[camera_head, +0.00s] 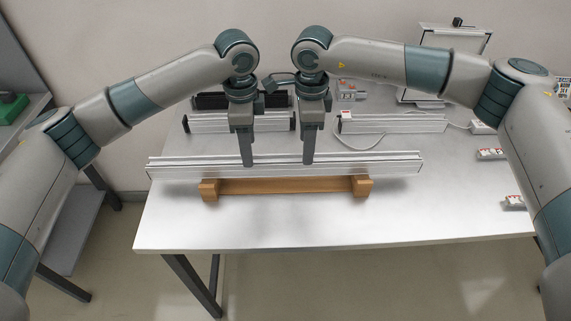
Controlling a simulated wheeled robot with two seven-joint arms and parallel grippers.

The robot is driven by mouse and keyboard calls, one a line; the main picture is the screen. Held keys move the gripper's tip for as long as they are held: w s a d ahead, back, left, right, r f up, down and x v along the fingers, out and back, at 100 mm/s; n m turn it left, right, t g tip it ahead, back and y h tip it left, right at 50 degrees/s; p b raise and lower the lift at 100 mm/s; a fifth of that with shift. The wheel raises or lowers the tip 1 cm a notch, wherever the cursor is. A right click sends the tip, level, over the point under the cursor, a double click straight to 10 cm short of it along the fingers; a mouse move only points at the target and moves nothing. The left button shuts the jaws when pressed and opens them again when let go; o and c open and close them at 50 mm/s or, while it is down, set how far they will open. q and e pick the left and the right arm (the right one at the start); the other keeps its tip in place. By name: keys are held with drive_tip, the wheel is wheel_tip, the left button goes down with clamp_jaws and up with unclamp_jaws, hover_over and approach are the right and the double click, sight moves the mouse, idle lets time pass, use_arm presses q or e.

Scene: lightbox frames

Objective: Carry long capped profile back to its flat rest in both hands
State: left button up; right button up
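The long silver profile (200,170) lies level across the middle of the table, its length running left to right. A wooden rest (285,186) with a raised block at each end shows just below and in front of it. I cannot tell whether the profile touches the rest or hangs just above it. My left gripper (247,160) and my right gripper (308,159) point straight down at the profile's middle part, close together. A finger of each overlaps the profile's upper front face. The far fingers are hidden, so their grip is unclear.
The white table (330,225) is clear in front of the rest. Shorter silver profiles (400,123) and black parts (212,101) lie behind. A cable and a white-framed panel (455,45) are at the back right. Small white-and-red items (490,154) lie at the right edge.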

sight(285, 165)
use_arm(q)
drive_tip(key=shift+f, duration=2.9)
use_arm(e)
drive_tip(key=shift+f, duration=2.95)
use_arm(q)
clamp_jaws()
use_arm(e)
clamp_jaws()
